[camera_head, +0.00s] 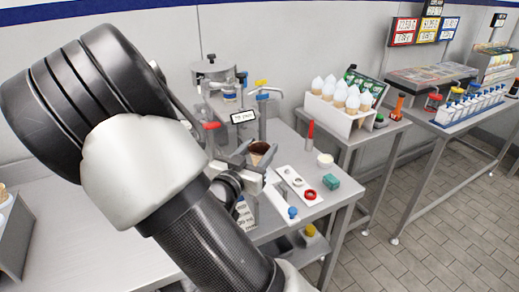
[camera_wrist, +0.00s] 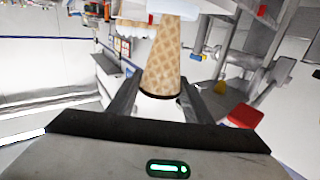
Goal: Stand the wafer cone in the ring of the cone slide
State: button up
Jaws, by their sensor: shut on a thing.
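My gripper (camera_head: 254,157) is shut on the wafer cone (camera_head: 260,148), with one finger on either side. The cone's dark open end faces up in the head view. In the wrist view, the tan waffle-patterned cone (camera_wrist: 164,60) stands between the fingers of my gripper (camera_wrist: 162,90), with its dark rim nearest the camera. The cone slide (camera_head: 290,177), a white strip with round openings, a red ring (camera_head: 309,195) and a blue knob (camera_head: 292,213), lies just right of my gripper. The cone is left of the strip's openings. Its lower part is hidden by my gripper in the head view.
A teal block (camera_head: 331,181), a small cream-topped cup (camera_head: 325,160) and an upright red-tipped object (camera_head: 310,136) are right of the slide. A machine with a red-handled lever (camera_head: 212,126) stands behind. A white rack of filled cones (camera_head: 338,115) is farther back.

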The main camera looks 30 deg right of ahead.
aim_at(256, 163)
jog(key=shift+r+p, duration=1.35)
jog(key=shift+r, duration=0.25)
dwell(0.8)
jog(key=shift+f+b, duration=2.55)
jog(key=shift+f, duration=0.8)
jog(key=o, duration=0.8)
jog(key=p+v, duration=0.1)
jog(key=v, duration=1.6)
jog(key=shift+s+a+r, duration=0.1)
jog(key=shift+a+r, duration=0.05)
jog(key=shift+a, duration=0.05)
